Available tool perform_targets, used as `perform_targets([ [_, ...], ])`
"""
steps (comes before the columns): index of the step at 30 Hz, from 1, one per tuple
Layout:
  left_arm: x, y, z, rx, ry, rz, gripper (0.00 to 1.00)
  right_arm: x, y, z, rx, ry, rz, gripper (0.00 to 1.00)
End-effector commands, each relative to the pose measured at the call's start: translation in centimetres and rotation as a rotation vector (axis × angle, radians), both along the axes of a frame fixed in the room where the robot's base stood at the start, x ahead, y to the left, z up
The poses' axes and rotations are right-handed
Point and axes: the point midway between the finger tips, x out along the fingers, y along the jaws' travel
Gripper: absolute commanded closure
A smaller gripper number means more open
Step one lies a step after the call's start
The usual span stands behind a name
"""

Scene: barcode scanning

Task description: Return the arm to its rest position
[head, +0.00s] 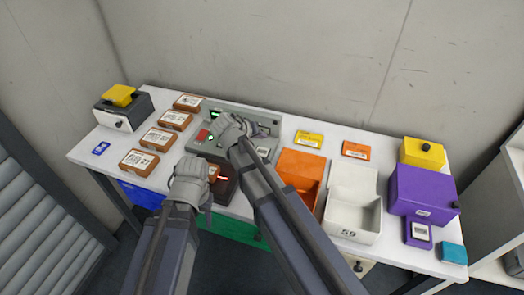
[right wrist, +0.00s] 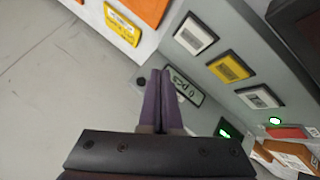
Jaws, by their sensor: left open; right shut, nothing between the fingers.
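My right gripper (head: 236,128) is over the grey panel box (head: 272,119) at the back of the white table. In the right wrist view its purple fingers (right wrist: 170,76) are shut together with nothing between them, beside a small "0 pcs" sign on the panel. I cannot tell whether they touch it. My left gripper (head: 191,166) is open, near the table's front edge, at the left side of a dark device (head: 222,190) with a red light. Its fingertips are hard to make out. My right forearm crosses the table front and hides part of it.
Several brown labelled boxes (head: 139,160) lie at the left, by a black-and-yellow bin (head: 121,107). To the right are an orange bin (head: 300,170), a white bin (head: 352,205) and a purple bin (head: 422,188). Yellow (head: 309,139) and orange (head: 356,150) cards lie at the back.

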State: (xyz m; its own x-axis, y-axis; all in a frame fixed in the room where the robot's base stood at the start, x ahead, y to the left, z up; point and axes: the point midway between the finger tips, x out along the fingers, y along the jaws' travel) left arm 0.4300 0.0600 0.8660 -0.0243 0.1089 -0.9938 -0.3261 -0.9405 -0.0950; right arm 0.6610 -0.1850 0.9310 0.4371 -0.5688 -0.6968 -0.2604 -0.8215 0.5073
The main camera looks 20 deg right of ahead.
Motion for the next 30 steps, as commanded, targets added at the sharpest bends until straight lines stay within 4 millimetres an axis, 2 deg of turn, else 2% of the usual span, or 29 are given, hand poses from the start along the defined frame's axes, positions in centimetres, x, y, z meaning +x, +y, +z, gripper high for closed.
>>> perform_targets([
  [13,0.0,0.0,0.0,0.0,0.0,0.0,0.5,0.0,0.0,0.0,0.001,0.001,0.001,1.0],
  [16,0.0,0.0,0.2,0.0,0.0,0.0,0.5,-1.5,0.7,-0.4,0.022,0.036,0.011,1.0],
  [17,0.0,0.0,0.3,0.0,0.0,0.0,0.5,-2.4,1.1,-0.8,0.037,0.062,0.021,1.0],
  [20,0.0,0.0,0.6,0.0,0.0,0.0,0.5,-6.9,3.4,-2.2,0.112,0.191,0.073,1.0],
  [24,0.0,0.0,1.1,0.0,0.0,0.0,0.5,-14.0,7.3,-4.0,0.236,0.398,0.186,1.0],
  [27,0.0,0.0,1.3,0.0,0.0,0.0,0.5,-18.2,9.6,-4.7,0.312,0.52,0.271,1.0],
  [30,0.0,0.0,1.5,0.0,0.0,0.0,0.5,-21.1,11.3,-4.9,0.369,0.605,0.34,1.0],
])
